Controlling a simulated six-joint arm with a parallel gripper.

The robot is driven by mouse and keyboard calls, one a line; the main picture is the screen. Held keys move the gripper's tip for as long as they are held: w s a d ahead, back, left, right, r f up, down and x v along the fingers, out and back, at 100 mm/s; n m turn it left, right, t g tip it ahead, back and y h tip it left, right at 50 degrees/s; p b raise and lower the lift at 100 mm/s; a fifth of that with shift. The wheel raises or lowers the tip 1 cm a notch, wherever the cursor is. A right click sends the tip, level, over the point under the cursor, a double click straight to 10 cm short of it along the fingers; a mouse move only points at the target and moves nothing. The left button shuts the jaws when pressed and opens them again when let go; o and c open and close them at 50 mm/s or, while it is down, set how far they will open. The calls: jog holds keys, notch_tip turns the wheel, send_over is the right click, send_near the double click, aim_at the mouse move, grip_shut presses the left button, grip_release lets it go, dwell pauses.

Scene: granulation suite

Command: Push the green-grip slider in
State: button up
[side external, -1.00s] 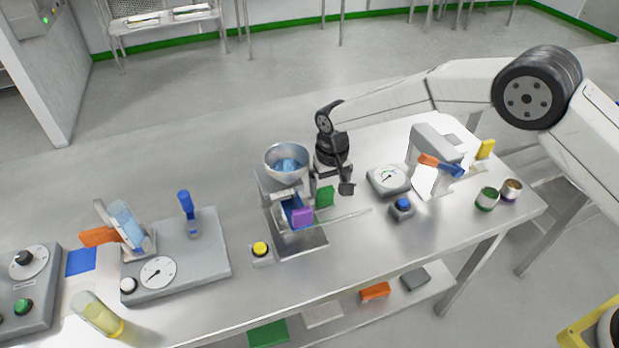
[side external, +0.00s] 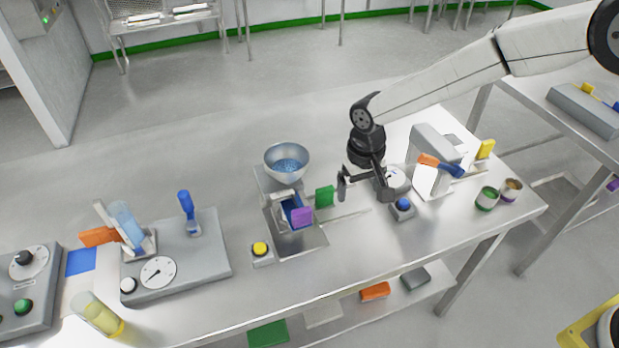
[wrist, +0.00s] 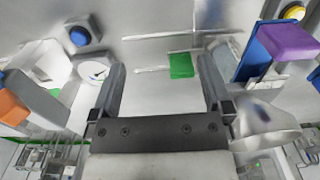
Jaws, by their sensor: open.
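The green grip (side external: 324,196) of the slider stands just right of the hopper stand, beside the purple grip (side external: 302,216). A thin pale strip (side external: 350,213) lies to its right. My gripper (side external: 363,190) is to the right of the green grip, with its two fingers spread and nothing visible between them. In the wrist view, my gripper (wrist: 162,68) has its fingers apart. The green grip (wrist: 181,65) appears between them in the picture, nearer the right finger, and I see no contact.
A metal hopper bowl (side external: 287,162) is behind the grips. A blue button (side external: 403,204) and a partly hidden dial are close to my gripper on the right. A yellow button (side external: 260,249) is front left. The bench in front of the grips is fairly clear.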

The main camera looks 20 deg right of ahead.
jog(key=shift+s+d+r, duration=0.2)
jog(key=shift+s+r, duration=0.05)
jog(key=shift+s, duration=0.25)
jog(key=shift+s+d+r, duration=0.15)
jog(key=shift+s+r, duration=0.05)
jog(key=shift+s, duration=0.35)
jog(key=shift+s+d+r, duration=0.2)
jog(key=shift+s+r, duration=0.05)
jog(key=shift+s, duration=0.25)
jog(key=shift+d, duration=0.1)
jog(key=s+d+r+t, duration=0.1)
jog(key=s+d+r, duration=0.1)
jog(key=s+d, duration=0.5)
jog(key=s+d+r+t, duration=0.1)
jog(key=s+d+r, duration=0.1)
jog(key=s+d, duration=0.5)
jog(key=d, duration=0.5)
jog(key=shift+r+t, duration=0.3)
